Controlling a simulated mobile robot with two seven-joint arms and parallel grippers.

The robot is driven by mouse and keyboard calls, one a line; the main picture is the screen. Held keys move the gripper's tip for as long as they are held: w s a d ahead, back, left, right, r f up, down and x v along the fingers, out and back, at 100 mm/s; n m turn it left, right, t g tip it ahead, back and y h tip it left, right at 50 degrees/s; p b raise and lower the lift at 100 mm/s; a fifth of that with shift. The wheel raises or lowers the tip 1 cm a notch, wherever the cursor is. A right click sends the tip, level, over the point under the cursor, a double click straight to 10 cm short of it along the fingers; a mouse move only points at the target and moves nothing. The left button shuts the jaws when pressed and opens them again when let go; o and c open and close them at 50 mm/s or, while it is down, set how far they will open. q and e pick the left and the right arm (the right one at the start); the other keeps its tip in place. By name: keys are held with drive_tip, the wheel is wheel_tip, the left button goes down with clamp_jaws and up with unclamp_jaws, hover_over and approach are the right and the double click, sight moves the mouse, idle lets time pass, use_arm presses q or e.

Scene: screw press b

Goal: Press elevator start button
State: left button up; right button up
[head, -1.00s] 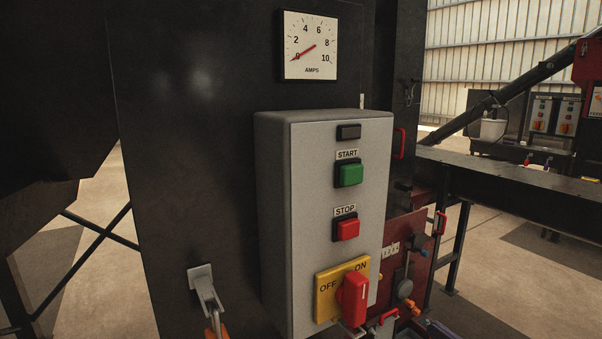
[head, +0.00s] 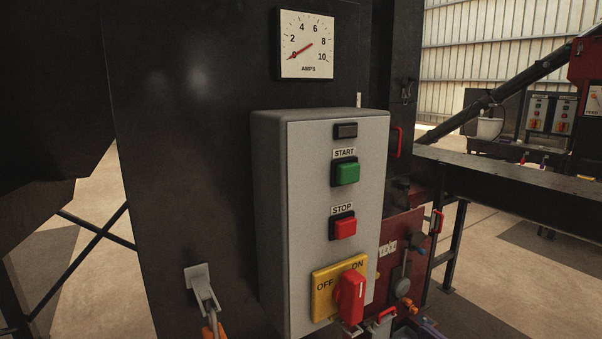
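A grey control box (head: 271,200) is mounted on a dark panel in the middle of the head view. Its green start button (head: 347,172) sits under a START label, below a small black indicator (head: 346,131). The red stop button (head: 345,228) is under a STOP label. At the bottom of the box is a red rotary switch (head: 350,297) on a yellow OFF/ON plate (head: 325,291). I cannot tell from the labels whether this box is the elevator's. Neither of my grippers shows in the view.
An amps gauge (head: 307,45) with its needle near 0 is above the box. A latch with an orange handle (head: 203,291) is at the lower left. A dark beam (head: 510,181) runs to the right. Two smaller control boxes (head: 551,114) stand far off at the right.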

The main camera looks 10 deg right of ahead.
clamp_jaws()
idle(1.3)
